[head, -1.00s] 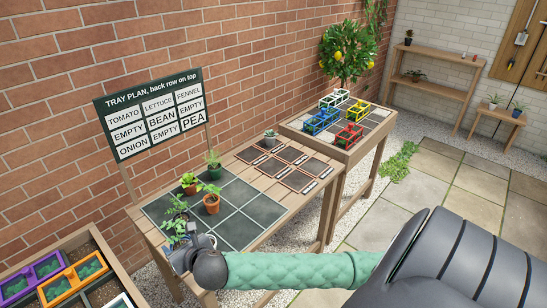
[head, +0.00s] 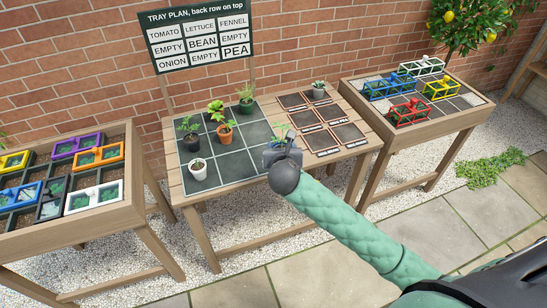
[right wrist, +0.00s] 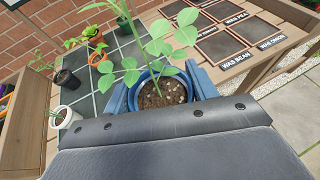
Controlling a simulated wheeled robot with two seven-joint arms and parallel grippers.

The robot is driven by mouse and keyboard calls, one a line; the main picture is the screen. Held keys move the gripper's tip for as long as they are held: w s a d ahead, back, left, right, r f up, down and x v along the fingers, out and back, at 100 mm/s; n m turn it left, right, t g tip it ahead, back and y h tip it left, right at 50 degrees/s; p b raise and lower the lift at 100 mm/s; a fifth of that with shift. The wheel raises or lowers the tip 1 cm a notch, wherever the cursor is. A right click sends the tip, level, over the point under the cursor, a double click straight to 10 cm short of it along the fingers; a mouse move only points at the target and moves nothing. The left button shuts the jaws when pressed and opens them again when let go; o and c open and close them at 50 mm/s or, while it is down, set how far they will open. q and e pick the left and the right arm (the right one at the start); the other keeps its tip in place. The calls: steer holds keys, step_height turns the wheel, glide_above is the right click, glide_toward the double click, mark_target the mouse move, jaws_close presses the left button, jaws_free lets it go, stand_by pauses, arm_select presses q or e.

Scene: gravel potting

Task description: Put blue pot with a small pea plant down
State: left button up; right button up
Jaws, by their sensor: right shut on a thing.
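My right gripper (head: 282,152) is shut on the blue pot (right wrist: 160,92), with one finger on each side of it in the right wrist view (right wrist: 160,85). The pot is upright, holds brown soil and carries a leafy pea plant (right wrist: 158,50). In the head view the gripper is over the front right cell of the dark tray (head: 229,162), and the arm's end hides most of the pot. I cannot tell whether the pot's base touches the tray. The sign (head: 199,38) reads PEA at front right. My left gripper is not in view.
The tray also holds a white pot (head: 198,169), a black pot (head: 191,142), orange pots (head: 225,132) and a green pot (head: 246,106). Labelled slate squares (head: 320,144) lie right of it. The tray's front middle cell is clear.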

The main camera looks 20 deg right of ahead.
steer(key=w+f+m+g+h+p, duration=0.1)
steer(key=w+f, duration=0.1)
steer(key=w, duration=0.2)
steer(key=w+f+m+g+h+p, duration=0.1)
steer(key=w+f+m+h, duration=0.1)
steer(key=w, duration=0.3)
steer(key=w+d+f+m+g+h+p, duration=0.1)
steer(key=w+f+m+h, duration=0.1)
steer(key=w+f, duration=0.2)
steer(key=shift+w+f, duration=0.25)
steer(key=shift+w, duration=0.35)
steer(key=shift+w+f, duration=0.25)
steer(key=shift+f, duration=0.05)
steer(key=shift+f+p, duration=0.4)
steer(key=shift+f, duration=0.05)
steer(key=shift+s+f+p, duration=0.1)
steer(key=shift+f+p, duration=0.4)
steer(key=shift+f, duration=0.4)
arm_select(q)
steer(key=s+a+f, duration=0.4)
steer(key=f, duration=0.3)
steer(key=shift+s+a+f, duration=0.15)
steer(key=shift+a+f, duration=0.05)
arm_select(e)
steer(key=shift+f, duration=0.55)
